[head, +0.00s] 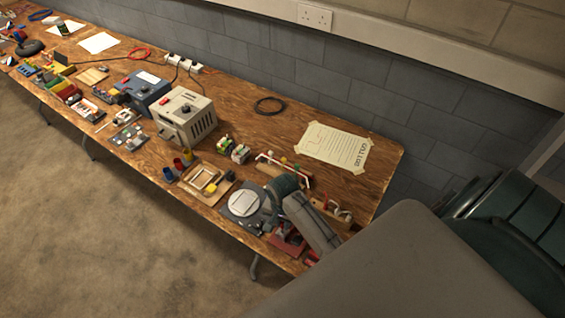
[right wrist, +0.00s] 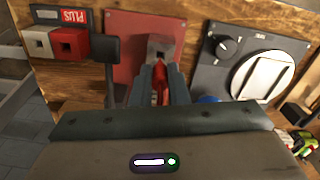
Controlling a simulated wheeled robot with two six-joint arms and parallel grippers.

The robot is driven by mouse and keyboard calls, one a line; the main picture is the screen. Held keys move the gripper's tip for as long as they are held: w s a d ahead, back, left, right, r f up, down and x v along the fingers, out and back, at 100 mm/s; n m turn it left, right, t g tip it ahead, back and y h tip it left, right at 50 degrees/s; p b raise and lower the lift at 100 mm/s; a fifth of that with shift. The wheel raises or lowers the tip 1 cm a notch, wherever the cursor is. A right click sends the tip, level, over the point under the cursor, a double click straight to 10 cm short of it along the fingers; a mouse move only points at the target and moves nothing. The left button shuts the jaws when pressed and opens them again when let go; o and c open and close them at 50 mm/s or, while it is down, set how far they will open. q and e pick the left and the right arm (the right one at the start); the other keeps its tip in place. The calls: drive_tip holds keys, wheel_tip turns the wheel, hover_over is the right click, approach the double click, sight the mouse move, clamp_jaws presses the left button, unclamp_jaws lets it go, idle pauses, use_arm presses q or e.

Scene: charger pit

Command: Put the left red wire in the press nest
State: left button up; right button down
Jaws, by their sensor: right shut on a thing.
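My right gripper (right wrist: 160,84) is shut on a red wire (right wrist: 160,82), which shows as a short red strip between the two dark fingers in the right wrist view. The fingers point at a grey block, seemingly the press nest (right wrist: 164,48), on a red plate (right wrist: 125,22). The wire's tip is close to the block; I cannot tell whether it touches or sits inside. In the head view my right arm covers much of the red plate (head: 286,243), and the held wire is hidden. My left gripper is not in view.
A dark panel with a knob (right wrist: 228,47) and a white plate (right wrist: 263,76) lies right of the red plate. A black lever (right wrist: 106,48) and a red block marked PLUS (right wrist: 68,43) are left. A taped paper sheet (head: 333,148) lies behind.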

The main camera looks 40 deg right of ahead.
drive_tip(key=shift+f, duration=1.5)
drive_tip(key=shift+f, duration=0.3)
idle(0.5)
drive_tip(key=c, duration=1.3)
unclamp_jaws()
drive_tip(key=shift+r, duration=0.1)
drive_tip(key=shift+r, duration=3.4)
drive_tip(key=shift+s, duration=0.1)
